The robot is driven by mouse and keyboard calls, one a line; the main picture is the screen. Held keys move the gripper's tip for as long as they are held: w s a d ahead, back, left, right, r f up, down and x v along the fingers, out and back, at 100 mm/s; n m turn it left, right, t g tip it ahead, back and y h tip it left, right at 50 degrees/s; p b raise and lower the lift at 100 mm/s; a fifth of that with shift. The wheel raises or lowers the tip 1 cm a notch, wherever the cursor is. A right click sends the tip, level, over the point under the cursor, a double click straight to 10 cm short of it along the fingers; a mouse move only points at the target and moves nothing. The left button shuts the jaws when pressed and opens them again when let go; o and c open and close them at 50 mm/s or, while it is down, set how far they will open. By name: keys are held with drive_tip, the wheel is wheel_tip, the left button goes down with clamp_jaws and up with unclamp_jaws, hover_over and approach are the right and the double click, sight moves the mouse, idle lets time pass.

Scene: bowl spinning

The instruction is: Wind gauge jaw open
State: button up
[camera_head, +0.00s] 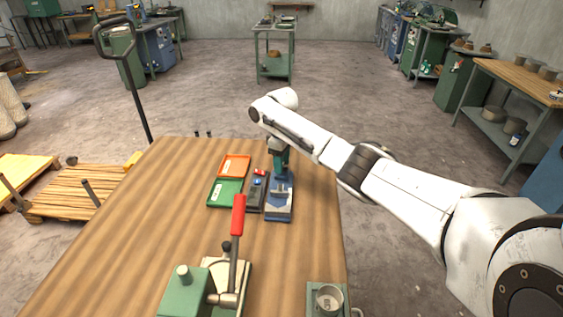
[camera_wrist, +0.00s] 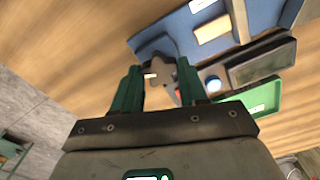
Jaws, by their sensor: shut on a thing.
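The gauge (camera_head: 279,208) is a blue-based fixture with grey metal parts, near the right side of the wooden table in the head view. In the wrist view its blue base (camera_wrist: 180,22) carries a dark grey upright and a pale label. A grey lobed knob (camera_wrist: 160,72) shows at its end. My gripper (camera_head: 280,160) is at the far end of the gauge. In the wrist view the green fingers of my gripper (camera_wrist: 158,76) stand on either side of the knob, shut on it. The arm partly hides the knob in the head view, and the jaw gap cannot be made out.
Beside the gauge are a dark control box (camera_head: 256,194), a green tray (camera_head: 224,193) and an orange tray (camera_head: 234,166). A red-handled lever press (camera_head: 238,214) and a metal cup (camera_head: 328,298) stand nearer. Bare tabletop (camera_head: 120,230) lies to the left.

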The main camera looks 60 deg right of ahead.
drive_tip(key=shift+c, duration=1.2)
drive_tip(key=n, duration=0.5)
drive_tip(key=shift+n, duration=0.3)
drive_tip(key=n, duration=0.5)
drive_tip(key=shift+a, duration=0.1)
drive_tip(key=n, duration=0.5)
drive_tip(key=shift+n, duration=0.4)
drive_tip(key=n, duration=0.5)
drive_tip(key=shift+n+b, duration=0.3)
drive_tip(key=shift+b, duration=0.05)
